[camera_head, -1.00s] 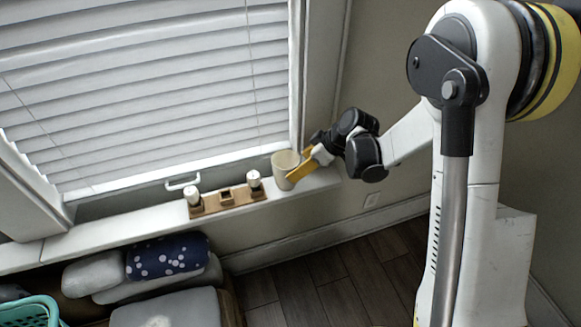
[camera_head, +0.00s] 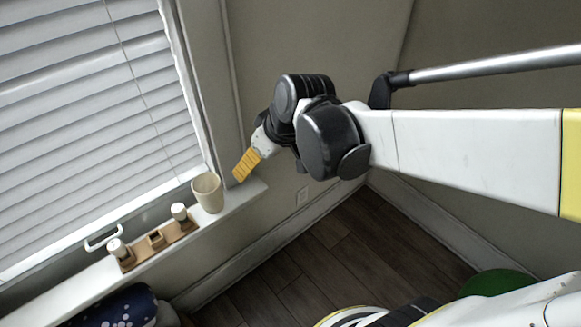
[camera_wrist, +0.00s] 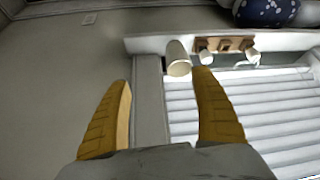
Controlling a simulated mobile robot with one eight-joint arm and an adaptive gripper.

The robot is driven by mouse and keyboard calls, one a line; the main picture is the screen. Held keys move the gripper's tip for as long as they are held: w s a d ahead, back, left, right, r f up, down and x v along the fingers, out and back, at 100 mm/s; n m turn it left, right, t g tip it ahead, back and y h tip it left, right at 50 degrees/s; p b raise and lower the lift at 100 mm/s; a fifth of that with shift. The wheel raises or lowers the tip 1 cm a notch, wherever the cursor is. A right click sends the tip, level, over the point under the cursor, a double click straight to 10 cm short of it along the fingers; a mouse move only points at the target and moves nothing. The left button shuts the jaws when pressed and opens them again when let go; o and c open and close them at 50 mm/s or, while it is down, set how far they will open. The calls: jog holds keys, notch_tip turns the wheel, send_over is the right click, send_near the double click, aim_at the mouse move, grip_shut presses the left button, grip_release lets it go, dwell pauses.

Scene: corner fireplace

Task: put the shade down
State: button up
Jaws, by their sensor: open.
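The shade (camera_head: 90,120) is a white slatted blind over the window, at the left of the head view. It hangs low, with a narrow strip of window showing between its bottom edge and the sill. It also shows at lower right in the wrist view (camera_wrist: 265,115). A white handle (camera_head: 102,238) is in that strip. My gripper (camera_head: 243,170) is to the right of the shade, near the window frame and above the sill's right end. In the wrist view its two yellow fingers (camera_wrist: 163,77) are spread, with nothing between them that they grip.
A cream cup (camera_head: 207,194) stands on the sill (camera_head: 245,192), close to my gripper. A wooden holder (camera_head: 156,240) with two white-topped items is left of it. A dark blue dotted cushion (camera_head: 125,308) lies below the sill.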

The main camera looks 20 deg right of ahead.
jog(key=s+d+r+m+t+h, duration=0.1)
jog(key=s+d+m, duration=0.4)
jog(key=s, duration=0.6)
jog(key=shift+s+r+t+h, duration=0.25)
jog(key=shift+r+t+h, duration=0.15)
jog(key=shift+r+h, duration=0.45)
